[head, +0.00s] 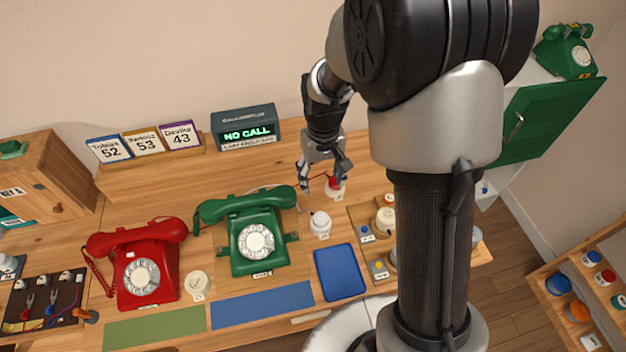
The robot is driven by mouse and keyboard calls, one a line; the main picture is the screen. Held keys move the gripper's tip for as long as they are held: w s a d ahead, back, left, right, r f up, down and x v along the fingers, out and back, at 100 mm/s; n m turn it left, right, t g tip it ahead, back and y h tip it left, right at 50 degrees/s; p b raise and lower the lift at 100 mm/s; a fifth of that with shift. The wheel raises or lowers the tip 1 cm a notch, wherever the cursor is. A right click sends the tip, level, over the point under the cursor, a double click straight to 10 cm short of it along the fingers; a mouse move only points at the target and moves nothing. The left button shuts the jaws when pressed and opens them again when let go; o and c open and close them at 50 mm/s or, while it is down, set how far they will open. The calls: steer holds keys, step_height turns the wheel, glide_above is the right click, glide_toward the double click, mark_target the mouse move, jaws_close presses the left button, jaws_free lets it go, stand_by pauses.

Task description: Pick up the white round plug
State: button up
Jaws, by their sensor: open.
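A white round knob-like piece (320,222), which looks like the white round plug, stands on the wooden table right of the green dial phone (255,238). A small label sits in front of it. My gripper (321,183) is open and points down, above and behind this white piece, apart from it. A red-topped piece on a pale base (335,186) is close by the gripper's right finger; I cannot tell whether they touch. A thin red cord shows between the fingers. Nothing is visibly held.
A red dial phone (146,270) stands at left, with a cream disc (198,284) beside it. A blue tray (339,272) lies in front of the white piece. A wooden tray (358,217) with round pieces is at right, partly hidden by my arm. A display box (246,130) stands behind.

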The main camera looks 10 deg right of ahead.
steer(key=b, duration=0.4)
glide_above(321, 218)
steer(key=f, duration=1.2)
steer(key=shift+w+f, duration=0.25)
steer(key=shift+w, duration=0.15)
steer(key=shift+s+f+b, duration=0.15)
steer(key=shift+f+b, duration=0.45)
steer(key=shift+f, duration=0.75)
steer(key=shift+s+f+b, duration=0.15)
steer(key=shift+f+b, duration=0.4)
steer(key=shift+f, duration=0.8)
steer(key=shift+r, duration=0.1)
steer(key=c, duration=1)
steer(key=shift+r, duration=0.1)
